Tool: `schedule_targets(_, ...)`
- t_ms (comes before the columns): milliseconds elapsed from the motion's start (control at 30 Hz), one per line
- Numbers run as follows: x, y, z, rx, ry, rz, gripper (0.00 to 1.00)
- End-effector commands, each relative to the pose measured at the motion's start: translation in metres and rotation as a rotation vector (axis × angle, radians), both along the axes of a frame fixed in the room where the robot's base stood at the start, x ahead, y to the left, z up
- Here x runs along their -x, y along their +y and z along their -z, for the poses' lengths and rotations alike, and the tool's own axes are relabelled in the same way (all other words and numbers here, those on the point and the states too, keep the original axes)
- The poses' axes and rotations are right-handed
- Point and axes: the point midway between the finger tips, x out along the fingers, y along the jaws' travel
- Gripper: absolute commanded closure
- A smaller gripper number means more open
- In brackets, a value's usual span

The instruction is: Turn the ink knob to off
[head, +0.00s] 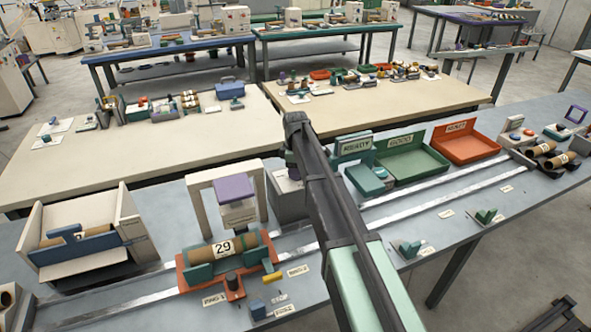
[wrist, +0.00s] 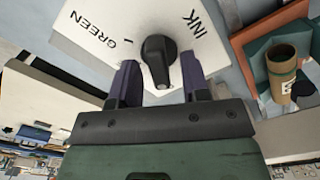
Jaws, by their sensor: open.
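The ink knob (wrist: 157,55) is black, with a pale mark at its end nearest my gripper. It sits on a white panel (wrist: 103,22) lettered "INK" at the right and "GREEN" at the left, with a small tick beside "GREEN". The mark does not point at that word. My gripper (wrist: 158,76) is open in the wrist view, one dark finger on each side of the knob's near end. Gaps show between the fingers and the knob. I see no "off" lettering. In the head view my arm hides the knob and the gripper.
In the head view, a cradle (head: 185,277) holds a tube (head: 235,244) labelled 29, left of my arm. A grey box (head: 285,195) stands partly behind my arm. Green (head: 412,170) and orange (head: 474,150) trays lie to the right. Metal rails run along the bench.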

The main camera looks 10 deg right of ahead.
Motion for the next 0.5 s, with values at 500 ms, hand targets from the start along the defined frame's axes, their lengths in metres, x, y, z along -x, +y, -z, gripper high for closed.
schedule_targets(500, 0.0, 0.0, -0.107, 0.0, 0.0, 0.0, 0.57)
